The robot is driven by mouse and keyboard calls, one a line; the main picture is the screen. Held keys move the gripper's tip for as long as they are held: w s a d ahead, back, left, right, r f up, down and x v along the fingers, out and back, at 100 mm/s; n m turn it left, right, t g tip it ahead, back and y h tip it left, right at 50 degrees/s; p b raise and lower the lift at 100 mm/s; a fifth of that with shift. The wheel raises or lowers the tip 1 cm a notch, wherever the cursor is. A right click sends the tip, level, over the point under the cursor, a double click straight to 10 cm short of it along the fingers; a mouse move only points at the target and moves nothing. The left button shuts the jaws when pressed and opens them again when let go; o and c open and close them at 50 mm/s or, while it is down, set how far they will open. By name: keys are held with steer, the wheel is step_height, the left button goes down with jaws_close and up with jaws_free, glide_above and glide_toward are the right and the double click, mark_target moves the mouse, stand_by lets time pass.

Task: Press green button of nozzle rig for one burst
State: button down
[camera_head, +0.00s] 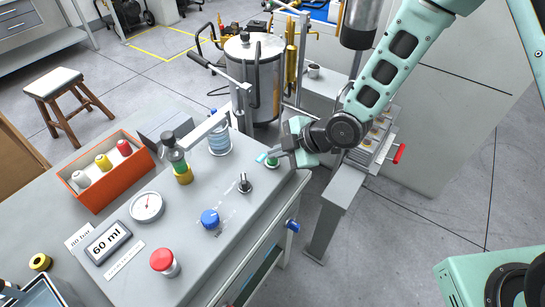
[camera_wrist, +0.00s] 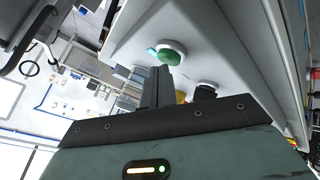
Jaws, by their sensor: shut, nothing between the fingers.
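The nozzle rig (camera_head: 205,245) is a grey bench-like console with controls on its top. Its green button (camera_head: 272,162) sits near the right end of the top; in the wrist view the green button (camera_wrist: 172,55) shows as a round green cap in a white ring. My gripper (camera_head: 277,153) reaches in from the right, with its fingertips at the button. In the wrist view my gripper (camera_wrist: 160,72) is shut and empty, its dark fingertips overlapping the button's edge. I cannot tell whether they touch it.
A black switch (camera_head: 244,182), a blue knob (camera_head: 210,219) and a red button (camera_head: 162,261) run along the console. A gauge (camera_head: 146,206), a 60 ml display (camera_head: 108,243) and an orange box of spools (camera_head: 84,196) stand farther left. A steel tank (camera_head: 255,75) stands behind.

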mark_target(277, 161)
steer(key=shift+r+p, duration=1.65)
steer(key=shift+r, duration=1.05)
steer(key=shift+r, duration=0.1)
steer(key=s+d+r+m+g+h, duration=0.2)
steer(key=s+d+r+m, duration=0.3)
steer(key=s, duration=0.7)
steer(key=s+d+r+m+g+h, duration=0.2)
steer(key=s+d+r+m+h, duration=0.3)
steer(key=s+r+m, duration=0.4)
step_height(277, 161, up, 2)
steer(key=s, duration=0.3)
steer(key=shift+d+h, duration=0.3)
steer(key=shift+w, duration=0.1)
stand_by(2.0)
